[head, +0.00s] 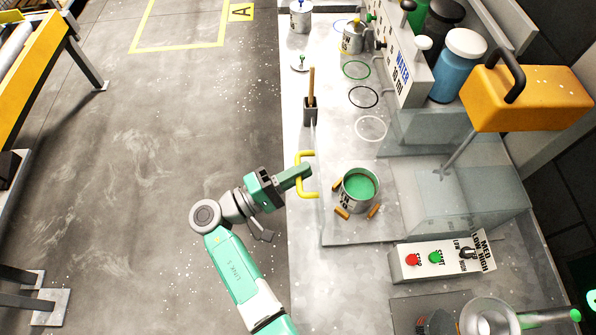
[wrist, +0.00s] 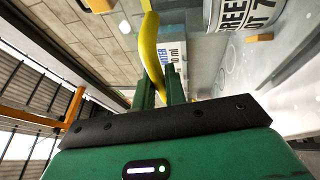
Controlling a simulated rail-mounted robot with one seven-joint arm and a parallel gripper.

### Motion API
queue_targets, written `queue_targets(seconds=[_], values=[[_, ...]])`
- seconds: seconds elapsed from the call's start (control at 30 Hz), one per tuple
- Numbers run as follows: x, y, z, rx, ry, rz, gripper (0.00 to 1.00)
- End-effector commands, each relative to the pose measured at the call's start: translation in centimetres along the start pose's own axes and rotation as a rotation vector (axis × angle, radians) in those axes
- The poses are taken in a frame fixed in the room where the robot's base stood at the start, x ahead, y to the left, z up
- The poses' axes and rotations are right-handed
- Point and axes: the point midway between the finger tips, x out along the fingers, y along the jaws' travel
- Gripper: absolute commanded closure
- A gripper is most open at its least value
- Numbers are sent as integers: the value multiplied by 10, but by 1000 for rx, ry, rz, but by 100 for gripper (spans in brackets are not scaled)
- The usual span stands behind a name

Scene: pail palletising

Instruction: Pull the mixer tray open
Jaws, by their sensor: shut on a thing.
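The mixer tray (head: 355,232) is a flat grey plate on the bench. It lies drawn out to the left of the clear mixer guard. My gripper (head: 303,170) is shut on this handle; the wrist view shows the yellow bar (wrist: 149,48) between my fingers (wrist: 158,88). A metal pail (head: 358,190) of green paint stands upright on the tray among orange blocks (head: 374,212). The pail also shows partly in the wrist view (wrist: 245,18).
The orange mixer head (head: 530,98) overhangs the clear guard (head: 470,200) at right. A control box (head: 445,257) with red and green buttons sits in front. The floor (head: 130,170) at left is clear.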

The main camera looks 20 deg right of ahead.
Motion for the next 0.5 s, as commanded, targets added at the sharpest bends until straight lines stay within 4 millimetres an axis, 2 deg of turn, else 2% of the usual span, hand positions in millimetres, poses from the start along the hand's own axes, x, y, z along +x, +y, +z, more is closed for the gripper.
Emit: queue_targets(seconds=[0.07,0.1,0.37,0.5], values=[[0,-1,0,-1,-2,-1,100],[0,-1,0,-1,-2,-1,80],[0,0,0,0,-1,0,79],[-18,0,-1,0,3,0,79]])
